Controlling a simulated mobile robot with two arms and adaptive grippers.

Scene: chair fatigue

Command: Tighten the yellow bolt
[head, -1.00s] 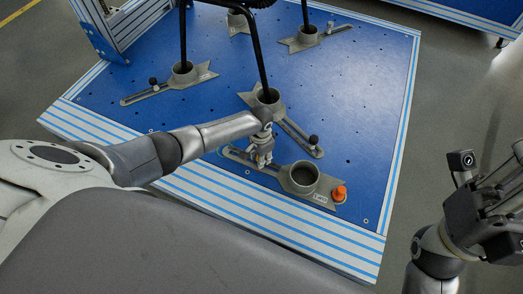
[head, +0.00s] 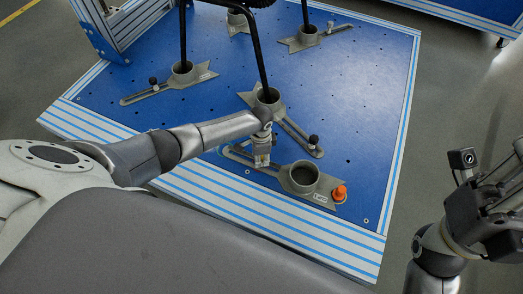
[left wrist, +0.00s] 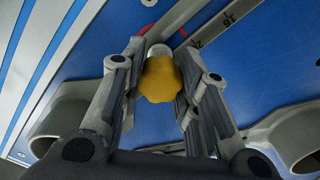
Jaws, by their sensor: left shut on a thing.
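The yellow bolt (left wrist: 161,80) has a lobed knob head and sits between the two fingers of my left gripper (left wrist: 160,88) in the left wrist view. The fingers are shut on it from both sides. In the head view my left gripper (head: 262,160) points down at the slotted end of the front bracket (head: 270,168), and the bolt is mostly hidden there. My right gripper (head: 495,205) is at the right edge of the head view, off the platform; its fingers are not clear.
The front bracket has an empty round cup (head: 304,176) and an orange knob (head: 339,193) at its right end. Other brackets with black knobs (head: 314,142) hold the black chair legs (head: 262,60). The blue platform (head: 345,120) is bare on the right.

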